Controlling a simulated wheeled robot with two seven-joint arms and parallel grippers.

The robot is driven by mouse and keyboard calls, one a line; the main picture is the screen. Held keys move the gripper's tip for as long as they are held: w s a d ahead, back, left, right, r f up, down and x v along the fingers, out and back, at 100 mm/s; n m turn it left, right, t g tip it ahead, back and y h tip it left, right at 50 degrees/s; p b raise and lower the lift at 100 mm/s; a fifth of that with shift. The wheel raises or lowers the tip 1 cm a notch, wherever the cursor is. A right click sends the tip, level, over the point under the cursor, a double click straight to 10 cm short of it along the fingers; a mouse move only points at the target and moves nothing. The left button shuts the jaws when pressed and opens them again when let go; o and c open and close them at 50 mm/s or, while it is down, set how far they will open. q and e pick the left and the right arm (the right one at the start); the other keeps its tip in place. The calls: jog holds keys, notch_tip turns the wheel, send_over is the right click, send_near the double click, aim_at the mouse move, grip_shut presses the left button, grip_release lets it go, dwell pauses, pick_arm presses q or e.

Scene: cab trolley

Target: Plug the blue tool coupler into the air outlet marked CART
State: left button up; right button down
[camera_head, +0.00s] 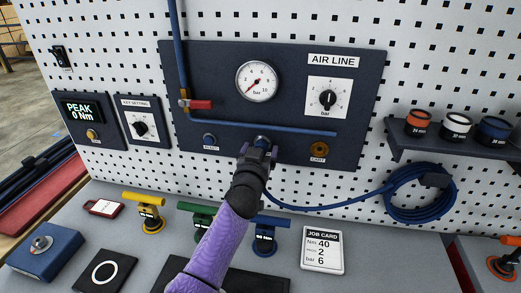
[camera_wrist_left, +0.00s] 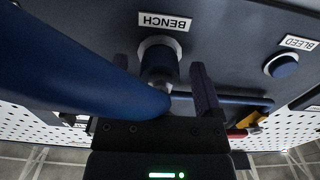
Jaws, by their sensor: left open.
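The blue tool coupler (camera_wrist_left: 160,62) sits in the air outlet marked BENCH (camera_wrist_left: 163,22), seen upside down in the left wrist view. The blue hose (camera_wrist_left: 80,65) runs from it across the left of that view. In the head view the coupler (camera_head: 262,140) shows just above my left gripper (camera_head: 257,151). That gripper is open, with its fingers on either side of the coupler; whether they touch it I cannot tell. The brass air outlet marked CART (camera_head: 319,150) is empty, to the right on the dark panel (camera_head: 225,75). My right gripper is not in view.
The hose leads right to a coil (camera_head: 420,190) on the pegboard. The red valve handle (camera_head: 200,104) lies across the vertical pipe, and the gauge (camera_head: 257,81) needle points lower left. A blue BLEED button (camera_head: 209,139) is left of my gripper. Tools and a job card (camera_head: 322,250) lie below.

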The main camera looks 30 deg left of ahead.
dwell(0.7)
pick_arm(q)
grip_shut()
dwell(0.4)
jog(key=shift+s, duration=0.15)
jog(key=p+v, duration=0.3)
jog(key=v, duration=0.2)
jog(key=shift+s+d, duration=0.1)
jog(key=shift+s, duration=0.25)
dwell(0.6)
